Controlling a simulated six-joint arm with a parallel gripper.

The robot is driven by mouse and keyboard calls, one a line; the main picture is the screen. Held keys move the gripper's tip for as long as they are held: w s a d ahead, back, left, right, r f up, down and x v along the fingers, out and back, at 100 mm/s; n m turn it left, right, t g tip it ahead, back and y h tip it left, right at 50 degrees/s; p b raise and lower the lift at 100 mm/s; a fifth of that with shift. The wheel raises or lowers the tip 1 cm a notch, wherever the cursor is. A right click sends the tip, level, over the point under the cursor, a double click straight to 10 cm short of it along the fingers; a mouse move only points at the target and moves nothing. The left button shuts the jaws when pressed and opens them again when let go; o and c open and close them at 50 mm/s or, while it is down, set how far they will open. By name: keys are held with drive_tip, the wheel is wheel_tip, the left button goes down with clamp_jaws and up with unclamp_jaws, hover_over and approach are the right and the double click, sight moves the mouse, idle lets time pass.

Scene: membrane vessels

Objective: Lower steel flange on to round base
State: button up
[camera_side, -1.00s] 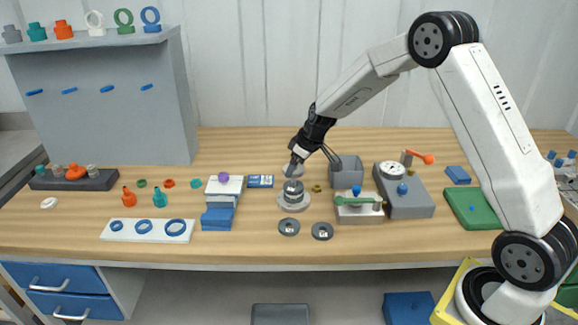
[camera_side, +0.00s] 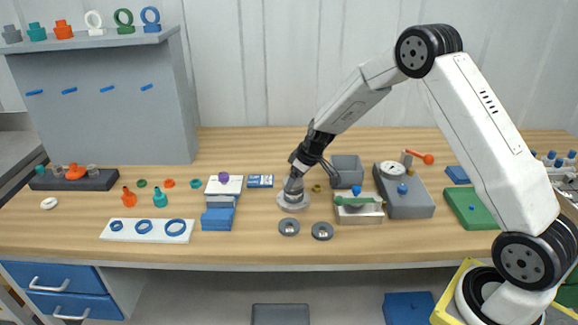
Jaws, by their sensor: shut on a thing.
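The round base (camera_side: 293,203) is a pale grey disc with a raised centre, standing on the wooden bench near the middle. My gripper (camera_side: 294,178) points down over it and is shut on the steel flange (camera_side: 293,186), a small grey metal piece. The flange is at the top of the base's raised centre. I cannot tell whether they touch or a small gap is left. The fingertips are small and partly merge with the flange.
Two dark grey rings (camera_side: 289,227) lie in front of the base. A grey open box (camera_side: 346,171) and a fixture with a green handle (camera_side: 358,209) stand close on the right. Blue blocks (camera_side: 218,217) are stacked on the left. A blue-and-white box (camera_side: 260,181) lies behind left.

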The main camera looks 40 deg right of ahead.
idle(0.3)
drive_tip(key=o, duration=1.2)
drive_tip(key=shift+v, duration=3.85)
drive_tip(key=s+a+m, duration=0.1)
drive_tip(key=s+a, duration=0.2)
drive_tip(key=s, duration=0.4)
drive_tip(key=s+a+m+g, duration=0.1)
drive_tip(key=s+a, duration=0.2)
drive_tip(key=s, duration=0.5)
drive_tip(key=s+a+m+h, duration=0.1)
drive_tip(key=s+a, duration=0.3)
drive_tip(key=s, duration=0.4)
drive_tip(key=shift+a+r+g, duration=0.1)
drive_tip(key=shift+r+g, duration=0.1)
drive_tip(key=shift+g, duration=0.1)
